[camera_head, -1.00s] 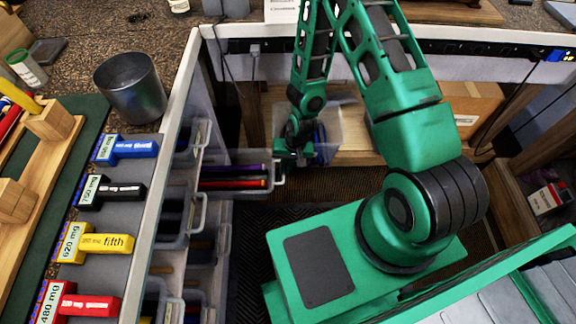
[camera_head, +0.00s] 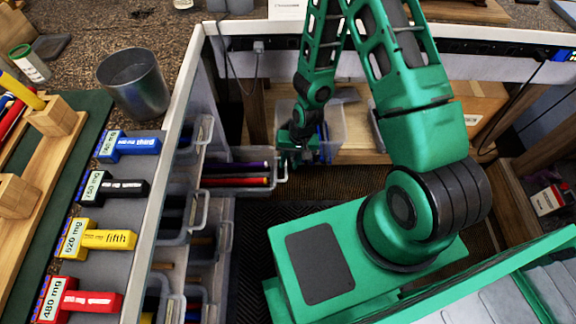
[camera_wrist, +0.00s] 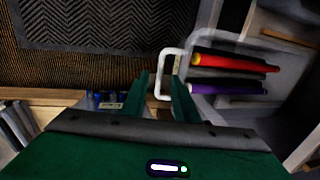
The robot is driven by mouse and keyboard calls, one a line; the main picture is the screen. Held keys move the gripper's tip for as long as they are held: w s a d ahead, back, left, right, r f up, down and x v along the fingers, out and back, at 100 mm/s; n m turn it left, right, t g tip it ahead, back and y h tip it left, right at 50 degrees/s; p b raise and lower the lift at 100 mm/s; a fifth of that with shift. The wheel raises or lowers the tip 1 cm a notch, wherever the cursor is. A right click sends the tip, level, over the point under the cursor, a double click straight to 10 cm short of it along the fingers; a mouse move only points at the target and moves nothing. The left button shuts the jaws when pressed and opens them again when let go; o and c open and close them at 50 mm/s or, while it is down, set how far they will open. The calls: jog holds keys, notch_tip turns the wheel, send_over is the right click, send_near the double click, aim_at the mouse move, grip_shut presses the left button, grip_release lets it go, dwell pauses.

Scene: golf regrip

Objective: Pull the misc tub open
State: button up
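A clear tub (camera_head: 281,183) holding purple, red and dark grips is slid well out of the drawer stack. I cannot read a label on it, so I cannot confirm it is the misc tub. In the wrist view its pale loop handle (camera_wrist: 162,62) reaches toward my gripper (camera_wrist: 161,97). The two fingers stand apart, with the handle's outer bar between them and a gap still visible. In the head view my gripper (camera_head: 291,158) is at the tub's right end, and its fingertips are partly hidden by the wrist.
Other tubs with loop handles (camera_head: 204,207) sit in the stack, above and below. A wooden shelf (camera_head: 355,156) with a clear bin and a cardboard box lies behind my arm. A metal cup (camera_head: 133,85) and labelled coloured blocks stand on the left bench. Dark floor mat is clear below the tub.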

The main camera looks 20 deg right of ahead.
notch_tip(320, 180, up, 8)
jog(key=d, duration=0.1)
jog(key=shift+s+d+f, duration=0.2)
jog(key=shift+s+f, duration=0.05)
jog(key=shift+s, duration=0.05)
dwell(0.5)
jog(key=s+d+r+h, duration=0.3)
jog(key=d+r, duration=1.3)
jog(key=r, duration=0.4)
jog(key=s+d+r+m+y, duration=0.1)
jog(key=s+d+r, duration=0.4)
jog(key=s+r, duration=1)
jog(key=shift+s+m+g, duration=0.3)
jog(key=shift+s+m, duration=0.6)
jog(key=shift+s, duration=0.3)
